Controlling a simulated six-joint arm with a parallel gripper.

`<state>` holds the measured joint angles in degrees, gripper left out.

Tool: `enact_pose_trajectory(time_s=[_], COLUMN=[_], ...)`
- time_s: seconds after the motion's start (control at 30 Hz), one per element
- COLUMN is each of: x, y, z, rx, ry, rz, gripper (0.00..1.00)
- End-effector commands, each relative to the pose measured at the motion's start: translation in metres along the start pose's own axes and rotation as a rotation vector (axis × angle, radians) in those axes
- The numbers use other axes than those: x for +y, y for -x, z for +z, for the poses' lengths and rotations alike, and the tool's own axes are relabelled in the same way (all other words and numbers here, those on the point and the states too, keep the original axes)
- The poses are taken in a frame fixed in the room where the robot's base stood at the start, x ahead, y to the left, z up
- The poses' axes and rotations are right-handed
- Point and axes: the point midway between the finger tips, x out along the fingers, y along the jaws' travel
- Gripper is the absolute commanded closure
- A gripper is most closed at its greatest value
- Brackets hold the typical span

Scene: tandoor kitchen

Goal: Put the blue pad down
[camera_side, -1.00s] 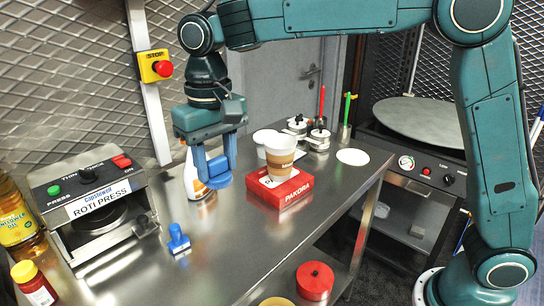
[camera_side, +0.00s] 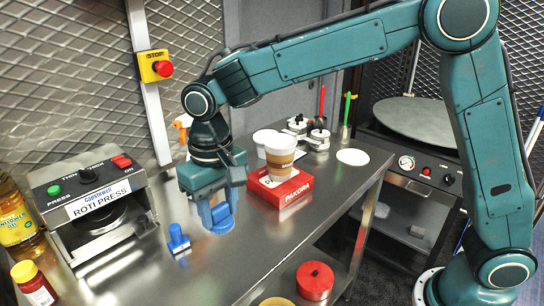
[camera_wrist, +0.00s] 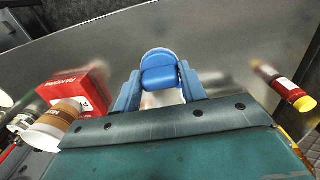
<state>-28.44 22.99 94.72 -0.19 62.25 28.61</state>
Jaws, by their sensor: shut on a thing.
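In the wrist view the pad (camera_wrist: 160,72) sits between the two blue fingers. My gripper (camera_side: 217,210) points down and is shut on the pad's grip; it also shows in the wrist view (camera_wrist: 160,88). The fingers hide part of the grip.
The pakora box (camera_side: 282,187) carries a paper cup (camera_side: 280,157). The roti press (camera_side: 95,200) is further left. The counter's front part (camera_side: 225,265) is clear.

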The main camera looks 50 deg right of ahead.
Motion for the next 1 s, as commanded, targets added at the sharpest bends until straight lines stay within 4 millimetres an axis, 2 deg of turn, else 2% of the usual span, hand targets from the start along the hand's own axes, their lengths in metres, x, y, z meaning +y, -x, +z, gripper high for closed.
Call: enact_pose_trajectory(time_s=[0.1, 0.33, 0.5, 0.77, 1.0], x=[0.0, 0.001, 0.0, 0.0, 0.0], y=[-0.024, -0.062, -0.074, -0.078, -0.103], z=[0.001, 0.001, 0.0, 0.0, 0.0], rx=[-0.004, -0.004, -0.001, -0.001, -0.003], ry=[0.0, 0.0, 0.0, 0.0, 0.0], rz=[0.002, 0.002, 0.001, 0.001, 0.002], gripper=[0.82, 0.82, 0.82, 0.82, 0.82])
